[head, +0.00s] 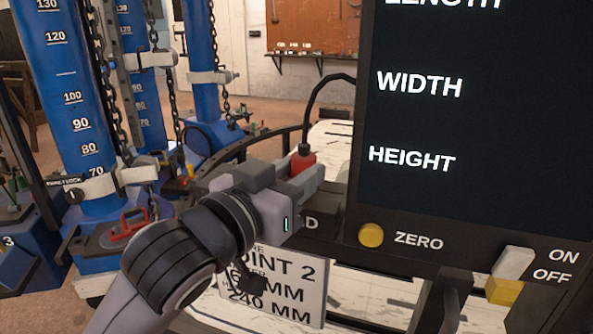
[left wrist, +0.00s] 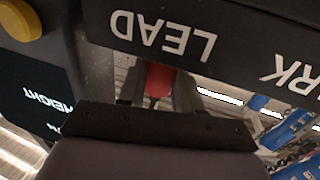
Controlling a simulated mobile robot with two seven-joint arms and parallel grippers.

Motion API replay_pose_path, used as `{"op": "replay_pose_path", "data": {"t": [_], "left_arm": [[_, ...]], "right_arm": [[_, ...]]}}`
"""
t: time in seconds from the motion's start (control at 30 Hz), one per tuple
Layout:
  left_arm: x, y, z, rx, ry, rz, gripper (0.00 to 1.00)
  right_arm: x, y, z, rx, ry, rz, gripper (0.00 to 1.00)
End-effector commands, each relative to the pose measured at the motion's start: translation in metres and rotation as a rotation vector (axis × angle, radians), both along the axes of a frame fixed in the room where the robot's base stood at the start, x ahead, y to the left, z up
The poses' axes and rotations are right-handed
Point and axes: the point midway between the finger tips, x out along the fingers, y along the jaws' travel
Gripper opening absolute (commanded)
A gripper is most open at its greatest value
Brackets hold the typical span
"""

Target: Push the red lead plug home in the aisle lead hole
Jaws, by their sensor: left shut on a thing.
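The red lead plug (head: 303,159) stands upright in the head view, with a black cable arching up from its top. My left gripper (head: 297,182) is shut on it, coming in from the lower left beside the display unit. In the left wrist view the red plug (left wrist: 158,79) shows between my fingers, close against the edge of the dark panel marked LEAD (left wrist: 163,36). The lead hole itself is hidden by my gripper and the panel, so I cannot tell how deep the plug sits. My right gripper is not in view.
The large dark display unit (head: 475,130) fills the right, with a yellow ZERO button (head: 371,235) and an ON/OFF switch (head: 512,268). A white sign (head: 300,296) hangs below my gripper. Blue measuring posts (head: 68,100) with chains stand at the left.

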Motion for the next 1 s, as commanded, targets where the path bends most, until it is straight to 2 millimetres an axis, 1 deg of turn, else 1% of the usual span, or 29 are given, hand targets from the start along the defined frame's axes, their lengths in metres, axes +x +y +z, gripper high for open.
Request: {"op": "replay_pose_path", "data": {"t": [0.13,0.17,0.2,0.23,0.57,0.63,0.77,1.0], "left_arm": [[0.000,0.000,-0.005,0.000,0.000,0.000,0.03],[0.000,0.000,-0.004,0.000,0.000,0.000,0.41],[0.000,0.000,-0.003,0.001,-0.001,0.000,0.54],[0.000,0.000,-0.003,0.000,0.000,0.000,0.63],[0.000,0.000,-0.004,0.001,0.001,0.000,0.64],[-0.003,0.002,-0.004,0.000,0.000,0.000,0.64],[-0.014,0.010,-0.004,0.000,0.000,0.001,0.64],[-0.043,0.028,-0.004,0.001,-0.001,0.000,0.64]], "right_arm": [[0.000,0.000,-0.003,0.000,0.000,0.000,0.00],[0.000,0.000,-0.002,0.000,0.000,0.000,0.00],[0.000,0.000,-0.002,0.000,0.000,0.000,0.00],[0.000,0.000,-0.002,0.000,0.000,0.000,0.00],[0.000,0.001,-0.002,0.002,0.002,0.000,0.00],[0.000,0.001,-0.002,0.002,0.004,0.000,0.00],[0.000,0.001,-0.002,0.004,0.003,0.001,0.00],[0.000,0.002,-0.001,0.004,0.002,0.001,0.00]]}}
